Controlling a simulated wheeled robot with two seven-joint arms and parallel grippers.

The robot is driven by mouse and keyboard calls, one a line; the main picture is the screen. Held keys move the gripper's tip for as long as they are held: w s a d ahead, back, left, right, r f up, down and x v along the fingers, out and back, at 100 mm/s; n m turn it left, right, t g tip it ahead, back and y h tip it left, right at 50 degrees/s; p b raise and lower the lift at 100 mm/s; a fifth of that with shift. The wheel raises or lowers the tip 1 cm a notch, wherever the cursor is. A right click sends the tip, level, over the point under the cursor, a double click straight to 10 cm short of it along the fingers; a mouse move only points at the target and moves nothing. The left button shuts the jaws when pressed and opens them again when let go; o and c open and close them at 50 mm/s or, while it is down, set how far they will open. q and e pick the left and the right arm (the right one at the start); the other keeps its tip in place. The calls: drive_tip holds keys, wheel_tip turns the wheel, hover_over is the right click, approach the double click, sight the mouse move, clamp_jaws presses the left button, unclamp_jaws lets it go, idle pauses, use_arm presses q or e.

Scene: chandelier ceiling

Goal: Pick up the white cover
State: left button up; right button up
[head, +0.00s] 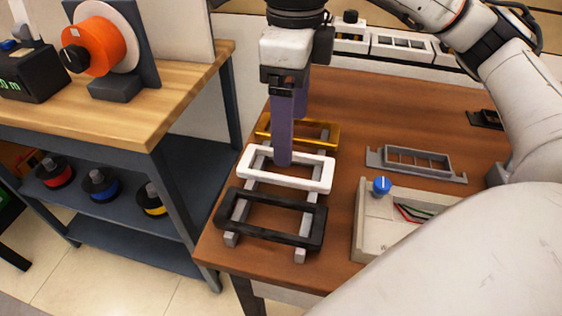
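The white cover (312,183) is a rectangular frame with an open middle. It lies across two grey rails of a small rack (231,239), between a black frame (262,228) in front and a gold frame (322,128) behind. My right gripper (284,160) points straight down, its long purple-grey fingers over the cover. The front fingertip overlaps the cover's far bar and opening in the picture. The fingers overlap from this angle, so their gap and any contact with the cover are unclear. My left gripper does not show.
The brown table's left edge lies close to the rack. Right of the rack stand a light box (361,221) with a blue knob (381,185) and a grey slotted holder (416,161). A wooden-topped workbench (140,110) with an orange spool (97,42) stands to the left.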

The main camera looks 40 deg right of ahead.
wheel_tip(320, 180, down, 7)
drive_tip(key=shift+a+r+b, duration=0.1)
drive_tip(key=shift+b, duration=0.3)
drive_tip(key=c, duration=1.2)
drive_tip(key=shift+o, duration=0.2)
wheel_tip(320, 180, up, 10)
drive_tip(key=p, duration=0.2)
